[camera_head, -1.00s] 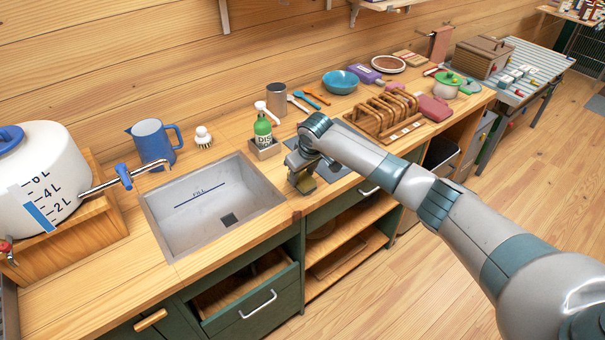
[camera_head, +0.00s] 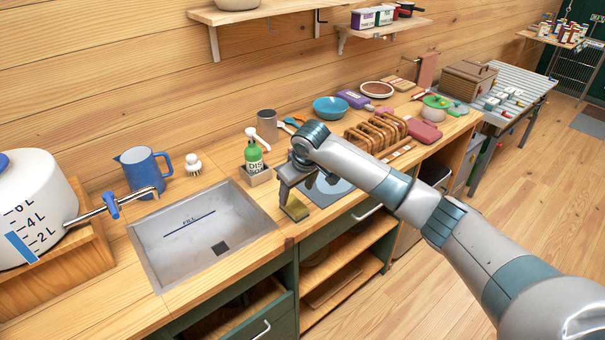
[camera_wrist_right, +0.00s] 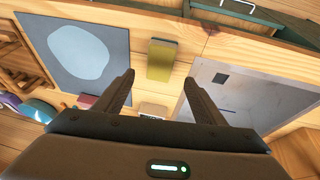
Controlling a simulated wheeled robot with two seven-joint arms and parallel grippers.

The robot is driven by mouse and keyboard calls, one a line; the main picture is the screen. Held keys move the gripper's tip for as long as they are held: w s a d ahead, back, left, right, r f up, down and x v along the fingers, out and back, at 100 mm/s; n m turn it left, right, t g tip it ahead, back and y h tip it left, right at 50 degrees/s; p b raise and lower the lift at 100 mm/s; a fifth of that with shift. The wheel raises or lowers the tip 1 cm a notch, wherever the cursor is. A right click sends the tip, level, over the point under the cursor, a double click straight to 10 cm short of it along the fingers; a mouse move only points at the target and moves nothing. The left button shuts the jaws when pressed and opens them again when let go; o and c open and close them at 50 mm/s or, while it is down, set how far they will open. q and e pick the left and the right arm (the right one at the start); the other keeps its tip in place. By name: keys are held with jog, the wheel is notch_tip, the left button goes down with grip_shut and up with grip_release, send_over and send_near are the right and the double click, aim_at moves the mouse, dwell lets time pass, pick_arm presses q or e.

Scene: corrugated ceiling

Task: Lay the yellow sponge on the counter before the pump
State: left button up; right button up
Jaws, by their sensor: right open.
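The yellow sponge (camera_head: 295,208) lies flat on the wooden counter strip between the sink and a grey mat, close to the counter's front edge. It also shows in the right wrist view (camera_wrist_right: 161,61). The green soap bottle with a white pump (camera_head: 253,157) stands in a small holder behind the sponge, towards the wall. My right gripper (camera_head: 287,187) is open and empty just above the sponge. In the wrist view its fingertips (camera_wrist_right: 159,79) are spread, with the sponge past them and apart from them. My left gripper is out of view.
The sink (camera_head: 205,232) is left of the sponge and the grey mat (camera_head: 328,190) right of it. A blue jug (camera_head: 143,170) and a white brush (camera_head: 193,164) stand behind the sink. A wooden rack (camera_head: 376,134) is farther right. Bare counter lies between sponge and bottle holder.

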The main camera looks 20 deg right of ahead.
jog(key=b+v, duration=0.2)
jog(key=v, duration=0.9)
jog(key=shift+b, duration=0.4)
jog(key=shift+s+r, duration=0.1)
jog(key=shift+r, duration=0.1)
notch_tip(320, 180, up, 6)
jog(key=p, duration=0.7)
jog(key=shift+f+p, duration=0.1)
jog(key=shift+p, duration=0.3)
